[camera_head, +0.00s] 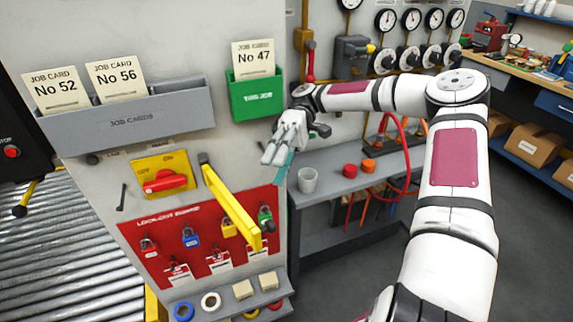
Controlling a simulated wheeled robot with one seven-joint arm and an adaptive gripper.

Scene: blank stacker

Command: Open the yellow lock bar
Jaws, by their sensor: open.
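The yellow lock bar (232,205) slants down and to the right across the red lockout board (130,232).
A red rotary switch (164,181) on a yellow plate is left of the bar. Several padlocks hang on the board, including a blue one (190,237). A grey card tray (130,118) is above. A shelf with a grey cup (307,180) stands to the right.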

